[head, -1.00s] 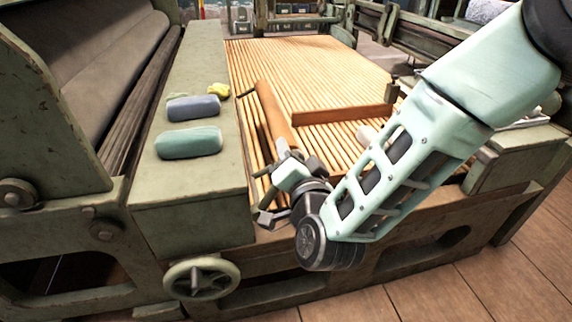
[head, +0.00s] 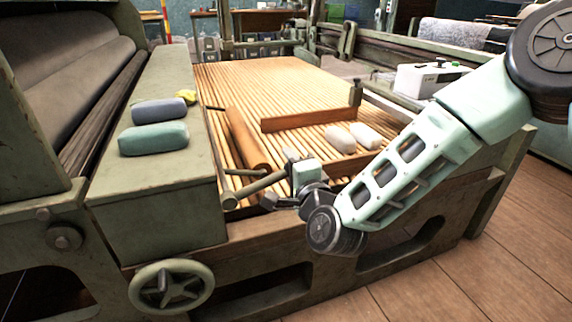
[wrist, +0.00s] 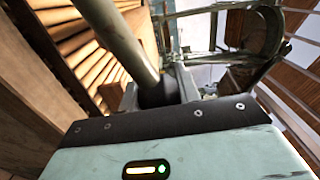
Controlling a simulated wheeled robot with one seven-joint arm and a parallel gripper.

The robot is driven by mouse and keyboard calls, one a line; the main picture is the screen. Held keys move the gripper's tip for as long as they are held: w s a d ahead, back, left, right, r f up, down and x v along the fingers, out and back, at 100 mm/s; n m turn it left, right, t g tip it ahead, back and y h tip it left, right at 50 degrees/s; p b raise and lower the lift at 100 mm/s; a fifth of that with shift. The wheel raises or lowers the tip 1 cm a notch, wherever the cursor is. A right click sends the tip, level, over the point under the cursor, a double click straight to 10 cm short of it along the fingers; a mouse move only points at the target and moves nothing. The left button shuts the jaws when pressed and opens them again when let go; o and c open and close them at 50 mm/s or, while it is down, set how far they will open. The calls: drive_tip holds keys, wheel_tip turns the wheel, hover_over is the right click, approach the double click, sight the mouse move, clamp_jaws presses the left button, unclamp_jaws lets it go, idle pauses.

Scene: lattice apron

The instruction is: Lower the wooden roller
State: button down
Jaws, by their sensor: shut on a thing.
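The wooden roller (head: 246,139) is a long brown cylinder lying lengthwise low over the slatted lattice (head: 282,85), beside the green beam. Short dark arms at its ends point toward the beam. A grey-green lever rod (head: 254,188) stands out near the roller's near end, at the machine's front corner. My gripper (head: 283,180) is shut on this rod, at its right end. In the wrist view the rod (wrist: 122,42) runs down to between my jaws, which are mostly hidden behind the gripper body. I cannot tell whether the roller touches the slats.
The green beam (head: 165,180) carries two padded rolls, one blue (head: 160,111) and one green (head: 153,138), and a yellow cloth (head: 187,96). A wooden bar (head: 308,119) and white bundles (head: 352,135) lie on the lattice. A handwheel (head: 171,287) sticks out in front.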

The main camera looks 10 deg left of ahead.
drive_tip(key=shift+d+f+m, duration=0.1)
drive_tip(key=shift+f+m, duration=0.2)
drive_tip(key=shift+f, duration=0.2)
drive_tip(key=c, duration=1)
unclamp_jaws()
drive_tip(key=shift+s+d, duration=0.3)
drive_tip(key=shift+s, duration=0.15)
drive_tip(key=p+v, duration=0.2)
drive_tip(key=v, duration=1.4)
drive_tip(key=shift+s+d, duration=0.1)
drive_tip(key=shift+d, duration=0.05)
